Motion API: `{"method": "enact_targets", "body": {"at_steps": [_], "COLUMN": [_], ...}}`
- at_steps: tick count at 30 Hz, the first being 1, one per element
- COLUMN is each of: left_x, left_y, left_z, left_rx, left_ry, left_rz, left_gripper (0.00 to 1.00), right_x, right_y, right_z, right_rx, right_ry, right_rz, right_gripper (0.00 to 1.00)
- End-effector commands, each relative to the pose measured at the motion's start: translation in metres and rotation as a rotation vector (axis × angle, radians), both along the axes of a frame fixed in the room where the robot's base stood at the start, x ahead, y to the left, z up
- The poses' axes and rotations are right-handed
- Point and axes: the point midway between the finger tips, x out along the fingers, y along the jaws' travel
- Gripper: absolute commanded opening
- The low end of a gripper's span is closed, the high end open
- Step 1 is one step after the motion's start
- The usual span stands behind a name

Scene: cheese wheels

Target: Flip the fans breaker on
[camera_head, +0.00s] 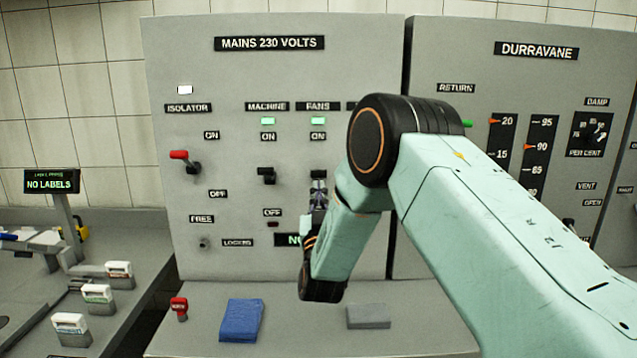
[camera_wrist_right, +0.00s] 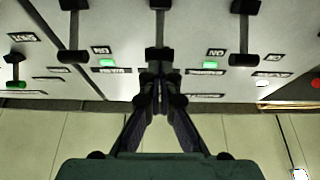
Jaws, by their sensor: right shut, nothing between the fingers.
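The mains panel (camera_head: 225,75) stands upright ahead. Its FANS label (camera_head: 318,106) has a lit green lamp (camera_head: 318,121) below it, by an ON label. My right gripper (camera_head: 318,183) is shut and empty in the fans column; it and my arm hide most of the fans lever. In the right wrist view, my right gripper's fingertips (camera_wrist_right: 158,76) are together, just in front of a black lever (camera_wrist_right: 158,50); I cannot tell whether they touch it. My left gripper is not in view.
The machine breaker (camera_head: 266,175) is left of my right gripper, with a lit green lamp. The red-handled isolator (camera_head: 179,155) is further left. A blue cloth (camera_head: 241,320) and a grey block (camera_head: 368,316) lie on the ledge below. The DURRAVANE panel (camera_head: 470,60) stands right.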

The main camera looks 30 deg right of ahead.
Motion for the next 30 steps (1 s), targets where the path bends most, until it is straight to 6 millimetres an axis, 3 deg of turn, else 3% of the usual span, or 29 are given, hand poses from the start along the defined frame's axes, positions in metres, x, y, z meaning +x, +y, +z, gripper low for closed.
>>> {"method": "enact_targets", "body": {"at_steps": [6,18,24,30], "left_x": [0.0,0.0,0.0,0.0], "left_y": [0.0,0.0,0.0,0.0], "left_z": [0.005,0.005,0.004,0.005], "left_rx": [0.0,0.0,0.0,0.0], "left_ry": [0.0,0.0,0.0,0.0], "left_rz": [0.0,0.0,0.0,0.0], "left_gripper": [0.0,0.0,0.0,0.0], "right_x": [0.014,0.016,0.024,0.025], "right_y": [-0.009,-0.01,-0.016,-0.017], "right_z": [0.008,0.009,0.025,0.028], "right_rx": [0.001,0.001,0.0,0.0], "right_ry": [0.001,0.0,-0.003,-0.007], "right_rz": [0.0,0.0,-0.001,-0.003], "right_gripper": [0.0,0.0,0.0,0.0]}}
